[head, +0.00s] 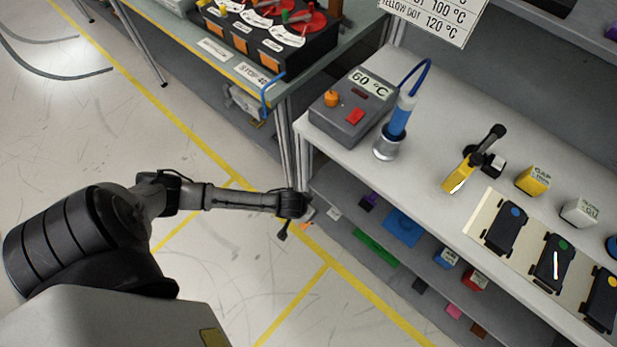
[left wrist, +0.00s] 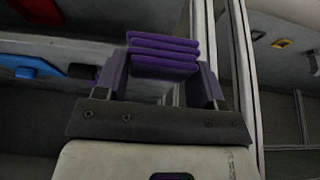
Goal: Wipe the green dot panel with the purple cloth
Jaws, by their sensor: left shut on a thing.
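The green dot panel (head: 553,262) is a dark panel with a green dot and a white streak, the middle one of three on a pale strip on the workbench at the right of the head view. My left gripper (head: 283,232) is low in front of the bench's near end, well to the left of the panel. In the left wrist view my left gripper (left wrist: 162,82) is shut on the folded purple cloth (left wrist: 163,55), which stands out beyond the fingers in stacked layers. The cloth is not clear in the head view. My right gripper is not in view.
The bench top (head: 345,160) carries a grey 60 °C box (head: 352,108), a blue-handled tool (head: 397,125) and a yellow tool (head: 462,172). The lower shelf holds a blue item (head: 402,227), a green strip (head: 375,247) and small blocks. Open floor lies left.

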